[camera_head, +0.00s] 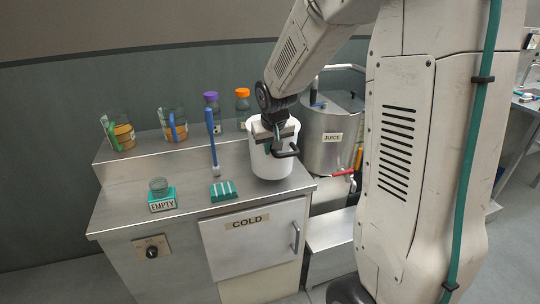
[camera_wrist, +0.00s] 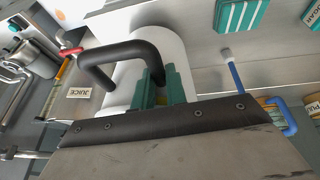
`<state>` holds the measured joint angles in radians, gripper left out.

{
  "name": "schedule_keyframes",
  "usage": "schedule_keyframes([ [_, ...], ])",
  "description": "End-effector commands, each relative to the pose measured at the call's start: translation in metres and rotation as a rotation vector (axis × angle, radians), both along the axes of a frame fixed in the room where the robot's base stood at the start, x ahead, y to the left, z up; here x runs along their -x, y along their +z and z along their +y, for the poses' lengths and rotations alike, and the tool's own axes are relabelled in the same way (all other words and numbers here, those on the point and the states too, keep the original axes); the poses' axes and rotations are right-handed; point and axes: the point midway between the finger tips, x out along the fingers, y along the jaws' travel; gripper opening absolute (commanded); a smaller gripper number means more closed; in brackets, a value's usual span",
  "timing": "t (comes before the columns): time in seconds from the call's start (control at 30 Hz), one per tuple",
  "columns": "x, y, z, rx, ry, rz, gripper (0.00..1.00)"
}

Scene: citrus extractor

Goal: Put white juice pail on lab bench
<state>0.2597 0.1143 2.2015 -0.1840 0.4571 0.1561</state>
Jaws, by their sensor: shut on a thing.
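The white juice pail (camera_head: 270,165) is upright at the right end of the steel lab bench (camera_head: 188,195), close to its right edge. I cannot tell whether its base touches the top. My gripper (camera_head: 276,142) comes down over the pail from above and is shut on it, near its black handle (camera_head: 290,154). The contact itself is partly hidden by the gripper.
A steel JUICE tank (camera_head: 330,148) with a red-handled tap (camera_head: 343,173) stands right of the pail. Mugs and bottles line the raised back shelf (camera_head: 150,148).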

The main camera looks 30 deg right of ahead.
Motion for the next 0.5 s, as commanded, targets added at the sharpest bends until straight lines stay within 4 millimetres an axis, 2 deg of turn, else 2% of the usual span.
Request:
schedule_keyframes([
  [0.2,-0.013,-0.001,-0.003,0.001,0.0,-0.002,0.0],
  [0.5,-0.012,-0.036,-0.003,0.0,0.001,0.0,0.0],
])
